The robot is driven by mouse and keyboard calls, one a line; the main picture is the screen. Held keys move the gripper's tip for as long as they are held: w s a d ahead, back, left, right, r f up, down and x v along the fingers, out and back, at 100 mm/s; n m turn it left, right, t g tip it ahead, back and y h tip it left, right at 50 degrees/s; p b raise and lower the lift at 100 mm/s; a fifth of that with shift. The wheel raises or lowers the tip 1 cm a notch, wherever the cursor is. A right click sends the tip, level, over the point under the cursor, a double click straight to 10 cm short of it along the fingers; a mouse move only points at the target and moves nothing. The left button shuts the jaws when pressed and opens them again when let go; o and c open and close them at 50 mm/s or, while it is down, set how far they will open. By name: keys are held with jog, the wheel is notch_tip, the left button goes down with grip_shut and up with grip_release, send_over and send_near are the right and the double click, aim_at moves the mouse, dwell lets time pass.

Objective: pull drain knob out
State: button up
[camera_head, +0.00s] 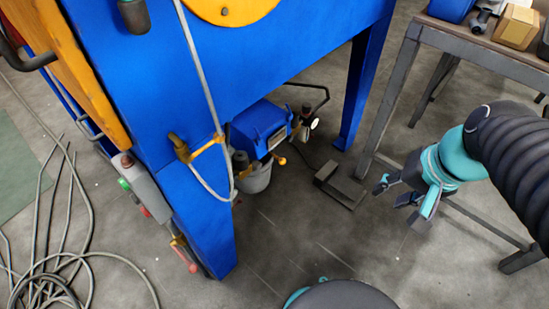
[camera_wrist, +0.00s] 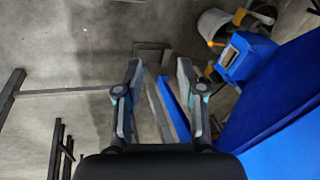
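My gripper (camera_head: 404,197) hangs at the right of the head view, in front of the workbench legs and apart from the blue machine. In the wrist view my gripper (camera_wrist: 158,72) has its two fingers spread, with nothing between them. I cannot single out the drain knob for certain. A small fitting with a round gauge (camera_head: 313,123) sits under the machine beside a blue box (camera_head: 260,127). Small yellow parts show near a grey bucket (camera_head: 255,179), left of my gripper. In the wrist view the blue box (camera_wrist: 240,55) and bucket (camera_wrist: 213,22) are at upper right.
The blue machine (camera_head: 190,80) stands on legs, with one blue leg (camera_head: 364,75) behind the gauge. A metal workbench (camera_head: 480,40) is at right. A dark pedal (camera_head: 340,185) lies on the floor, and loose hoses (camera_head: 75,258) lie at left. The centre floor is clear.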

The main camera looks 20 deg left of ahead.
aim_at(283, 162)
jog(key=w+a+f+m+g+y, duration=0.3)
jog(key=w+a+f+m+y, duration=0.3)
jog(key=a, duration=0.3)
jog(key=w+a+f+m+g+y, duration=0.2)
jog(key=w+a+f+m+y, duration=0.25)
jog(key=w+a+f, duration=0.35)
jog(key=w+a+f+m+t+y, duration=0.1)
jog(key=w+f+m+t, duration=0.25)
jog(key=f, duration=0.35)
jog(key=w+f+m+t+y, duration=0.1)
jog(key=w+f+m+t, duration=0.15)
jog(key=f+m, duration=0.35)
jog(key=w+a+f+m+t+y, duration=0.1)
jog(key=w+f+m+t, duration=0.25)
jog(key=f, duration=0.55)
jog(key=shift+n+t, duration=0.25)
jog(key=x, duration=0.4)
jog(key=p+x, duration=0.1)
jog(key=x, duration=0.8)
jog(key=shift+s+a+r, duration=0.1)
jog(key=shift+s+r, duration=0.15)
jog(key=shift+s, duration=0.1)
